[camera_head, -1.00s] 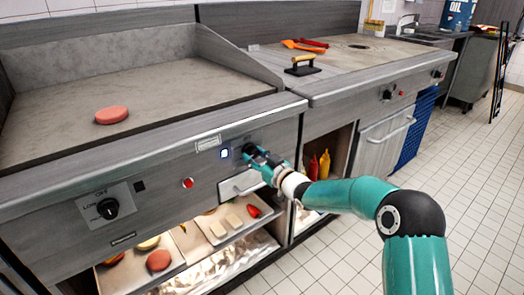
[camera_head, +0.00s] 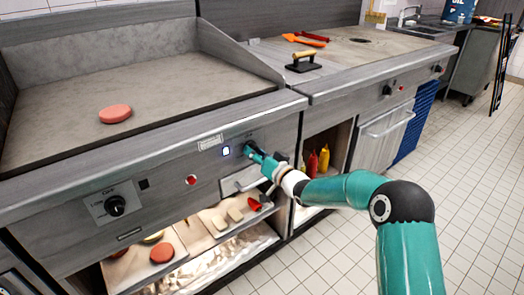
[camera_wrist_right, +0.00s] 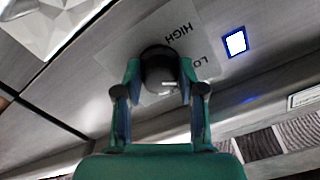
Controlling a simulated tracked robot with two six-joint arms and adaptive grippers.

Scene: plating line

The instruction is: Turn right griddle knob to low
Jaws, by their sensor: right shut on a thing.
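The right griddle knob is a round black dial on a plate marked HIGH and LO in the right wrist view (camera_wrist_right: 160,72). My right gripper (camera_wrist_right: 160,82) has its two teal fingers on either side of the knob, shut on it. A pale mark shows on the knob's face. In the head view the right gripper (camera_head: 254,153) reaches the front panel of the griddle (camera_head: 160,165) and mostly hides the knob. A lit white-blue square light (camera_head: 226,151) is left of it. My left gripper is not in view.
The left griddle knob (camera_head: 115,205) sits on the same panel, with a red light (camera_head: 191,180) between. A patty (camera_head: 115,114) lies on the griddle top. A press (camera_head: 303,62) stands on the neighbouring counter. Below is a shelf with food trays (camera_head: 205,225). Open tiled floor lies right.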

